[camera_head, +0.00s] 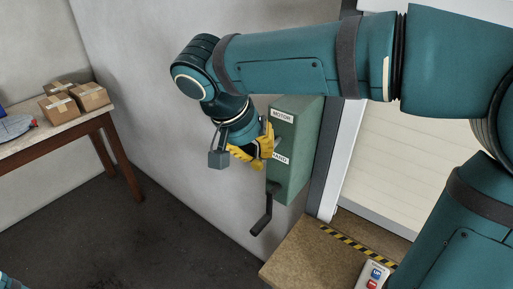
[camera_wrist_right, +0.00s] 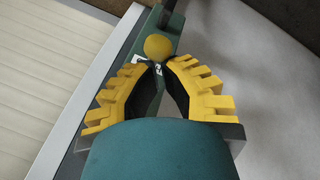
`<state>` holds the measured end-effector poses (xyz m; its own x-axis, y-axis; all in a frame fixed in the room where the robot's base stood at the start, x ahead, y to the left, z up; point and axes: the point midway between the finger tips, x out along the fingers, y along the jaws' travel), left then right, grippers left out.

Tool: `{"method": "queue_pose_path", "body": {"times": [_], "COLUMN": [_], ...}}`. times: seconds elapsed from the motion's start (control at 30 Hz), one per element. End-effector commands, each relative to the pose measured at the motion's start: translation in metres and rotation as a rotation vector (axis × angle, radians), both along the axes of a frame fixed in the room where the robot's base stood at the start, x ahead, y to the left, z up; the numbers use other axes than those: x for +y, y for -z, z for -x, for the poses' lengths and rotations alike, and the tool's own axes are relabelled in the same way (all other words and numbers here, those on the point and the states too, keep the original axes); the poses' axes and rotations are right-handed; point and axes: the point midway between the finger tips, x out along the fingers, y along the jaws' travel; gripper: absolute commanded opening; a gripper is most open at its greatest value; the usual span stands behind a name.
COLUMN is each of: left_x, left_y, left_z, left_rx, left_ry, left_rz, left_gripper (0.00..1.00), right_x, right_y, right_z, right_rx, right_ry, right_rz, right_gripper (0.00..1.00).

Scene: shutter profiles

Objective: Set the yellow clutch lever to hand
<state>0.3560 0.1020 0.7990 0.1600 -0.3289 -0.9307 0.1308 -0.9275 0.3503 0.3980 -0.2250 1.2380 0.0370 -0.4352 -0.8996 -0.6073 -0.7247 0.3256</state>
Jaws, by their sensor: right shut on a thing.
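A green box (camera_head: 300,150) on the wall carries a MOTOR label (camera_head: 283,116) at its top and a lower label (camera_head: 281,159), partly covered, on its front. The yellow ball knob (camera_wrist_right: 158,47) of the clutch lever shows in the right wrist view at my fingertips. My right gripper (camera_head: 262,147) is at the front of the box, its yellow-padded fingers shut on the lever. The same gripper (camera_wrist_right: 158,65) shows in the wrist view with a finger on each side, just below the knob. In the head view the fingers hide the lever, so its exact setting cannot be told. My left gripper is out of view.
A dark crank handle (camera_head: 262,218) hangs below the box. A pale roller shutter (camera_head: 400,150) is at right. A brown ledge (camera_head: 300,255) with a button box (camera_head: 374,274) stands below. A table (camera_head: 50,140) with cartons (camera_head: 90,97) is at left. The floor between is clear.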

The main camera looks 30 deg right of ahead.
Motion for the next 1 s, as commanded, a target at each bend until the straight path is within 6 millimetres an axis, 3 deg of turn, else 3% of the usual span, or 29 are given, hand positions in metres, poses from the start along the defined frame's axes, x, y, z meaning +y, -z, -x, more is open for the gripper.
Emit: {"method": "queue_pose_path", "body": {"times": [0.47, 1.0], "left_x": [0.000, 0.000], "left_y": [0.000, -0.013], "left_z": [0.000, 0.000], "left_rx": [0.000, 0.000], "left_ry": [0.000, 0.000], "left_rz": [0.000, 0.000], "left_gripper": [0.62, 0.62], "right_x": [0.000, 0.000], "right_y": [0.000, -0.016], "right_z": [0.000, 0.000], "right_rx": [0.000, 0.000], "right_ry": [0.000, 0.000], "right_rz": [0.000, 0.000], "right_gripper": [0.00, 0.00]}}
